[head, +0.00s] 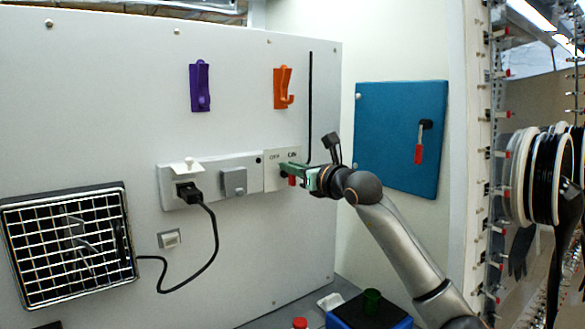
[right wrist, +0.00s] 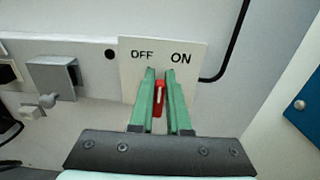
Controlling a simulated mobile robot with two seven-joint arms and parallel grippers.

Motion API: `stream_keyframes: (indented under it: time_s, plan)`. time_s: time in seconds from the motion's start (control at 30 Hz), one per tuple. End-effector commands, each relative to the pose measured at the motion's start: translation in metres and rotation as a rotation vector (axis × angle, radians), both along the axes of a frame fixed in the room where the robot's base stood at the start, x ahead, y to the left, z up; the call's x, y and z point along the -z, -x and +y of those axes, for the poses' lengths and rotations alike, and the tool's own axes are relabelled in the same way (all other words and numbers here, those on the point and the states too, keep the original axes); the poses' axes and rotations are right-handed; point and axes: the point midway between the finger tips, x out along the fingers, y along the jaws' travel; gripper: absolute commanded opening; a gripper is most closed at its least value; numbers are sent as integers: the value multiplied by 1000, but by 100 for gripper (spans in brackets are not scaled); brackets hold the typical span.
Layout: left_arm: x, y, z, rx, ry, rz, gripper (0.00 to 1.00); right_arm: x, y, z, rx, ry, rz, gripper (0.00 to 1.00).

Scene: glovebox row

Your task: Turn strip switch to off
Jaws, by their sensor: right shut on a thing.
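The strip switch is a pale plate (head: 270,183) marked OFF on the left and ON on the right, at the right end of a wall strip. The plate (right wrist: 190,42) also shows in the right wrist view. Its red lever (right wrist: 158,98) stands between the green fingers of my right gripper (right wrist: 161,80), which are shut on it. The lever's upper end and pivot are hidden by the fingers, so I cannot tell its exact setting. In the head view, my right gripper (head: 288,172) reaches the plate from the right. My left gripper is out of view.
Left of the plate are a grey covered socket (head: 233,182) and a black plug (head: 189,192) with a hanging cable. A fan grille (head: 68,243), purple hook (head: 200,88) and orange hook (head: 283,88) share the panel. A blue panel (head: 390,130) is right.

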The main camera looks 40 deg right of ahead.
Motion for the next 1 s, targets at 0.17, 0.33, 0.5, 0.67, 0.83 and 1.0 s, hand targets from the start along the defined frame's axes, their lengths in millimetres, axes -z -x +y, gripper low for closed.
stream_keyframes:
  time_s: [0.17,0.33,0.5,0.67,0.83,1.0]
  plan:
    - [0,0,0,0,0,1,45,0,0,0,0,0,0,0]
    - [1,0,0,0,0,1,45,0,0,0,0,6,0,0]
    - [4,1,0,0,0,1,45,0,0,1,0,54,5,0]
    - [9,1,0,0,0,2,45,0,0,3,2,145,13,0]
    - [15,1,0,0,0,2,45,0,0,6,2,267,24,0]
    - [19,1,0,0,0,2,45,1,-1,8,2,378,37,0]
